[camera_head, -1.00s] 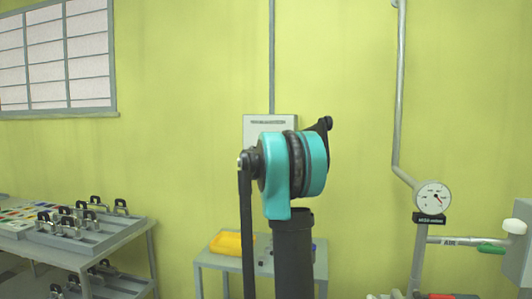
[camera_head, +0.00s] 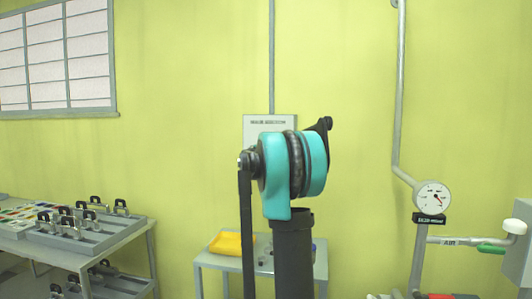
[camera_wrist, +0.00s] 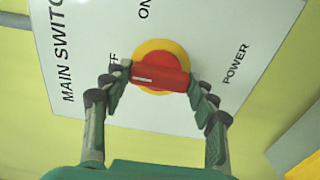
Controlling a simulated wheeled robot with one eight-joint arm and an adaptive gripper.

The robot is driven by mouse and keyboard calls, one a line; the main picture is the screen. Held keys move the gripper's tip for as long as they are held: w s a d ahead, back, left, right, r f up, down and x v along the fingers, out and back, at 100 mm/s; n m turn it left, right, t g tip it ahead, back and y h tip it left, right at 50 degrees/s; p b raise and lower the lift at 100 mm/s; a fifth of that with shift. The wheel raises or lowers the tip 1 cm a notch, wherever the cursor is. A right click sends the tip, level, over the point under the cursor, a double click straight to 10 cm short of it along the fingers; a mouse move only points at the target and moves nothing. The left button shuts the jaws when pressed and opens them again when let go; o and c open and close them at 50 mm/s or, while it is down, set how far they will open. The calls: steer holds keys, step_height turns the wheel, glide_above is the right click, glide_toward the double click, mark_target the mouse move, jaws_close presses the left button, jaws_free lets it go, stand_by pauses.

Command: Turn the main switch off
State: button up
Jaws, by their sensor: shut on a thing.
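The main switch is a red rotary knob (camera_wrist: 160,72) on a yellow ring (camera_wrist: 160,45), set in a white plate (camera_wrist: 215,28) lettered MAIN SWITCH, ON and POWER. The lettering is turned sideways in the wrist view. An OFF label (camera_wrist: 113,60) is partly hidden by my left finger. The knob's white mark points left in the picture, near the OFF label. My gripper (camera_wrist: 159,84) is shut on the knob, with one fingertip on each side of it. In the head view my arm hides the gripper and knob; only the top of a white wall box (camera_head: 270,124) shows.
A small grey table (camera_head: 207,261) with a yellow item (camera_head: 230,244) stands below the box. A bench (camera_head: 128,238) with padlock racks is at left. A pipe (camera_head: 399,90) with a gauge (camera_head: 433,196) and a green-handled valve (camera_head: 495,249) is at right.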

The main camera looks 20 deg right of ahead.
steer(key=o, duration=1.2)
steer(key=shift+c, duration=0.2)
steer(key=shift+s+a, duration=0.1)
steer(key=v, duration=1.1)
steer(key=shift+s+a, duration=0.25)
